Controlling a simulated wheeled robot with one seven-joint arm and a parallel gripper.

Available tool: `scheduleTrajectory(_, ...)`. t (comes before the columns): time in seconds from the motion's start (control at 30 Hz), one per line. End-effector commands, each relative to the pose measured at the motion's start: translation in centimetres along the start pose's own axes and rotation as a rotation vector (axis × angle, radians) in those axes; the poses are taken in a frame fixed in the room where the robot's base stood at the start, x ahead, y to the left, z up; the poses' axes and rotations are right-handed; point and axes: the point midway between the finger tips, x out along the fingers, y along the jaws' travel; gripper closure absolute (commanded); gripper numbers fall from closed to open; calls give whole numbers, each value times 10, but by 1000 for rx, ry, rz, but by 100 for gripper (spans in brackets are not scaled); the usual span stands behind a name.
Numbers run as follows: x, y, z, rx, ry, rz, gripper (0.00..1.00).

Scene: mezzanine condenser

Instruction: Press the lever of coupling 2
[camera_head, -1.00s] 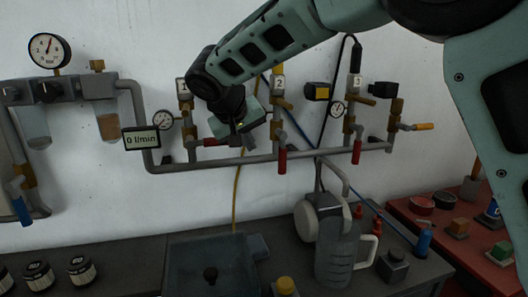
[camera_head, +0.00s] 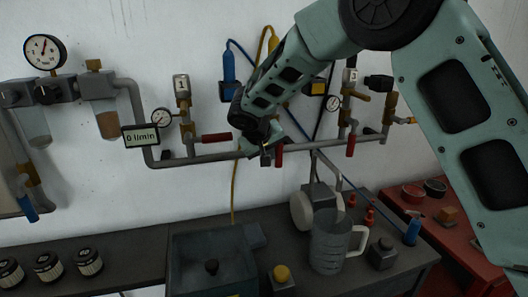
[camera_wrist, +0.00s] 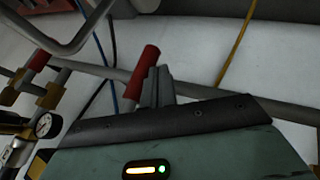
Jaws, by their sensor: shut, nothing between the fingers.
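Coupling 2 is mostly hidden behind my arm in the head view. Its red handle (camera_head: 278,157) hangs below the grey pipe, just right of my gripper (camera_head: 266,156). In the wrist view a red handle (camera_wrist: 142,74), apparently the same one, stands right beside my gripper's fingertips (camera_wrist: 158,80). I cannot tell whether they touch. My gripper is shut and empty. Coupling 2's number tag and upper body are hidden.
Coupling 1 (camera_head: 182,95) is to the left, its red handle (camera_head: 216,138) lying sideways. Coupling 3 (camera_head: 347,108) is to the right. The grey pipe (camera_head: 205,158) runs behind my gripper. A flow display (camera_head: 141,138) reads 0 l/min. A clear jug (camera_head: 328,240) stands below.

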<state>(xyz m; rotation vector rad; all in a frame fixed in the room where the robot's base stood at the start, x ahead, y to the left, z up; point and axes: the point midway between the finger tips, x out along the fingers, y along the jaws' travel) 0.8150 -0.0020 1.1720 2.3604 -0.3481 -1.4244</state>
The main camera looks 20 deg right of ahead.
Motion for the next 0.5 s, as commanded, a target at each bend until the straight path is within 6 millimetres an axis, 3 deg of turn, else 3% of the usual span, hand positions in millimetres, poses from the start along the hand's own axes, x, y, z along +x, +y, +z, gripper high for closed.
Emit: scheduleTrajectory(0.5, 4, -1, 3, -20, 1, 39, 100)
